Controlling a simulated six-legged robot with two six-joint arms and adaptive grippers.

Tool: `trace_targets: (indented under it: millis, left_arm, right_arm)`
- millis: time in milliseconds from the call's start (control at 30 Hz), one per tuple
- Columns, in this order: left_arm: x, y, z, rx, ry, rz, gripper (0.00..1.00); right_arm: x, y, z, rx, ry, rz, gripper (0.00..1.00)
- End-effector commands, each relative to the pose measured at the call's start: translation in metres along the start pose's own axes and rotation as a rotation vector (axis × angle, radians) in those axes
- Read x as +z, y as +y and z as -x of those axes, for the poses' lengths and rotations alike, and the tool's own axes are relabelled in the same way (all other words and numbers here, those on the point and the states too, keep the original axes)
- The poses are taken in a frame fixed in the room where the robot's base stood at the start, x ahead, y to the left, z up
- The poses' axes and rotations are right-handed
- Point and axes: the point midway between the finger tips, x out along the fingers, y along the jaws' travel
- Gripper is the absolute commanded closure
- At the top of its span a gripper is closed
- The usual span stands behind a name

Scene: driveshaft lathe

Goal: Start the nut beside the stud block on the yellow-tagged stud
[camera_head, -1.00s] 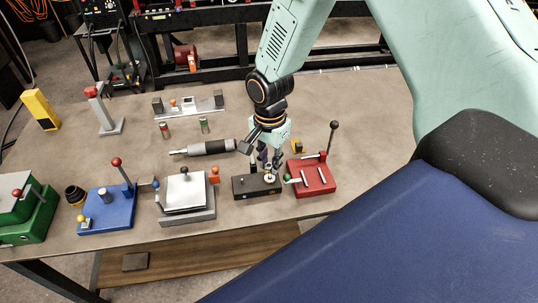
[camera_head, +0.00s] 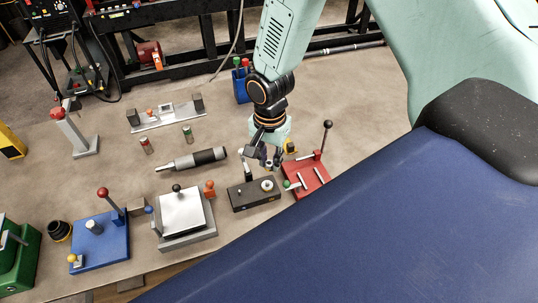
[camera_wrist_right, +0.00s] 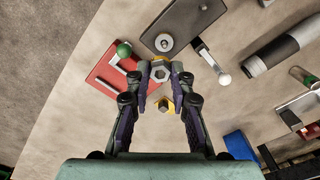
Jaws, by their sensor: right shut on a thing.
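My right gripper (camera_head: 270,160) is shut on a grey hex nut (camera_wrist_right: 160,73), held between its fingertips in the right wrist view. The dark stud block (camera_head: 255,194) lies just in front of the gripper in the head view. A pale ring with a grey centre (camera_head: 267,185) is on its top; it also shows in the right wrist view (camera_wrist_right: 164,42), apart from the held nut. I cannot make out a yellow tag on a stud. My left gripper is not in view.
A red fixture (camera_head: 306,180) with a black-knobbed lever stands close right of the block. A small yellow piece (camera_head: 290,147) is behind the gripper. An orange-topped piece (camera_head: 209,188) and a plate fixture (camera_head: 186,240) stand left. A grey-black cylinder (camera_head: 195,160) lies behind them.

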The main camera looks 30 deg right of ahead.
Motion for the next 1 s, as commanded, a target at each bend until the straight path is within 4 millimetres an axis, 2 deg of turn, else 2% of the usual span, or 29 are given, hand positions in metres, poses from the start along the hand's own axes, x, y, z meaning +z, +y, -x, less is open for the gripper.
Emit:
trace_targets:
  millis: [533, 733, 1000]
  left_arm:
    - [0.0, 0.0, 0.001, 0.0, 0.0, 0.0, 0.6]
    - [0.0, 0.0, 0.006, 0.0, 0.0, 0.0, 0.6]
    - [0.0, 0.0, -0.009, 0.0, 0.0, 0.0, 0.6]
  right_arm:
    - [0.003, -0.003, 0.0, 0.0, 0.001, 0.039, 0.99]
    - [0.004, -0.001, 0.001, 0.0, 0.001, 0.044, 0.99]
    - [0.003, -0.001, -0.021, 0.0, 0.001, 0.044, 0.99]
